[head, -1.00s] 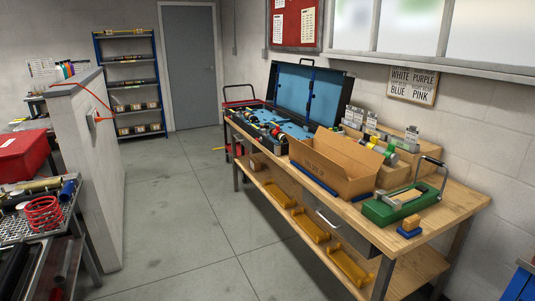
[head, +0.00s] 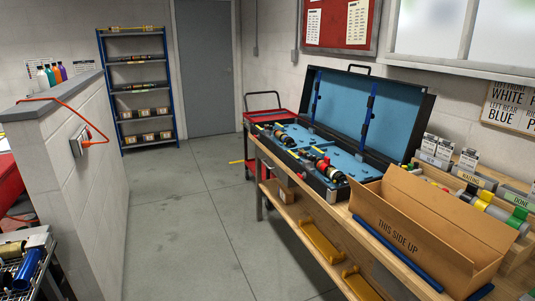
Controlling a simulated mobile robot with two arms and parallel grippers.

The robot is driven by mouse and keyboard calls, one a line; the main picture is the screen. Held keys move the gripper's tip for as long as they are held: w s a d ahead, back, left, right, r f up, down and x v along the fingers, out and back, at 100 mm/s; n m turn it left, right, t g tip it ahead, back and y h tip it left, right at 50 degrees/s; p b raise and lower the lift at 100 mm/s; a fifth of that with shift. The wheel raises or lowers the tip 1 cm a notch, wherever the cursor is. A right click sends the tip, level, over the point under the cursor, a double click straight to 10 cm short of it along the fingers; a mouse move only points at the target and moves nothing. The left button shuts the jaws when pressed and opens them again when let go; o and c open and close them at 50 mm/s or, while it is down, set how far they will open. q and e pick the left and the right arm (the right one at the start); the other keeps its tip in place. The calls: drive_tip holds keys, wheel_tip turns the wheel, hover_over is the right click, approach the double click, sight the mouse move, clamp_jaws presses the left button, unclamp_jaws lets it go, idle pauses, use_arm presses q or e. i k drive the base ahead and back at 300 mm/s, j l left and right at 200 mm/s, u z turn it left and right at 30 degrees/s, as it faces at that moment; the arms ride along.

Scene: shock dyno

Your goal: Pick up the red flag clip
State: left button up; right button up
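I cannot make out a red flag clip for certain. Small red parts (head: 323,163) show on the dark shocks lying in the open blue-lined case (head: 375,110) on the workbench, but they are too small to identify. A yellow clip-like piece (head: 486,194) and a green one (head: 518,215) sit at the right, by the labelled wooden rack. Neither of my grippers is in view.
A cardboard box (head: 385,238) stands open on the workbench in front of the rack. A red cart (head: 270,117) is behind the bench. A low block wall (head: 88,165) is at left. The grey floor (head: 190,220) between is clear.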

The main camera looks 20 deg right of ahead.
sight(327, 162)
drive_tip(key=i+z, duration=0.35)
drive_tip(key=i, duration=0.55)
drive_tip(key=i+j+z, duration=0.15)
drive_tip(key=i+z, duration=0.2)
drive_tip(key=i, duration=0.6)
